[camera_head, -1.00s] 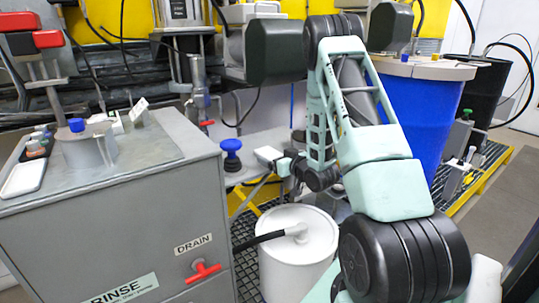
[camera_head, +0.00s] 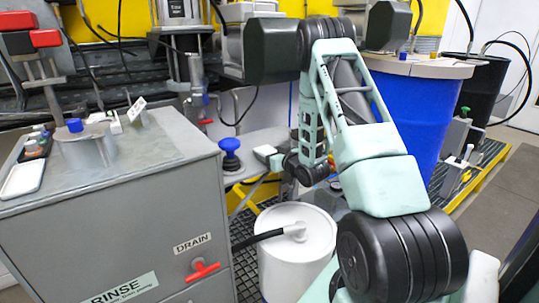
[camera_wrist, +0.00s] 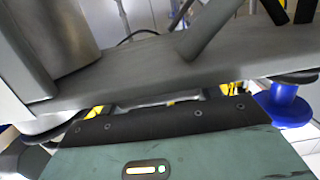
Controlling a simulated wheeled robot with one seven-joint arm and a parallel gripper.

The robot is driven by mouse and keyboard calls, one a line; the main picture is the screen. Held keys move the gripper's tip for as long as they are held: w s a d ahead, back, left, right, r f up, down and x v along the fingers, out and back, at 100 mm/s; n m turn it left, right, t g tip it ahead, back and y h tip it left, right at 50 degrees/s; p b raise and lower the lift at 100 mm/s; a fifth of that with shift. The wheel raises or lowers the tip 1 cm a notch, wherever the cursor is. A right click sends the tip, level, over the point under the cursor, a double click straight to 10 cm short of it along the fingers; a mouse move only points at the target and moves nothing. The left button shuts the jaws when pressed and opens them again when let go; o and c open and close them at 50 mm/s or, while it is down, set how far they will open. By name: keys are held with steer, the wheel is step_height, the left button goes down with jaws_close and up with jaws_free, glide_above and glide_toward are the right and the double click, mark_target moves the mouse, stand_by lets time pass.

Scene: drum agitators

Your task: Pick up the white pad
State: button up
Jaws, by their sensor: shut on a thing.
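A small white block, which looks like the white pad (camera_head: 265,150), shows at the end of my arm in the head view, above the grey ledge right of the blue knob. My gripper (camera_head: 284,160) is there, shut on it, mostly hidden behind my arm links. In the wrist view the green gripper housing with its black strip fills the bottom. The contact between jaws and pad cannot be made out. Another flat white rectangular piece (camera_head: 22,180) lies on the left end of the grey cabinet top, far from my gripper.
The blue knob (camera_head: 230,150) stands close left of my gripper and also shows in the wrist view (camera_wrist: 285,105). The grey rinse cabinet (camera_head: 120,240) is at left, a white drum (camera_head: 300,255) below, and a blue drum (camera_head: 420,110) at right. Floor at far right is free.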

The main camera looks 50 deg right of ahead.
step_height(320, 180, up, 10)
stand_by(0.5)
